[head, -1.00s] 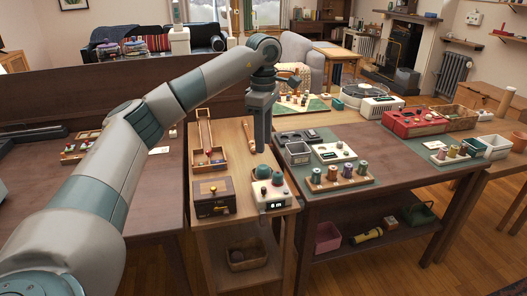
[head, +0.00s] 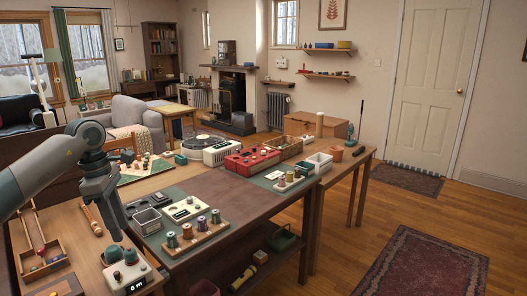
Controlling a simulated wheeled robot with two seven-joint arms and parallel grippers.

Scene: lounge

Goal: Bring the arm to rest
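My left arm comes in from the left edge of the head view. Its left gripper (head: 115,222) points down above the small wooden table, near the white device with green knobs and a lit display (head: 128,276). A gap seems to remain between gripper and device. The fingers overlap from this side, so I cannot tell whether they are apart, and I see nothing held. My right arm and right gripper are not in view.
The dark table (head: 235,205) beside the gripper holds a grey bin (head: 147,221), a spool rack (head: 196,236) and a red box (head: 250,158). A wooden tray (head: 42,256) lies left of the gripper. Open floor and a rug (head: 425,265) are at the right.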

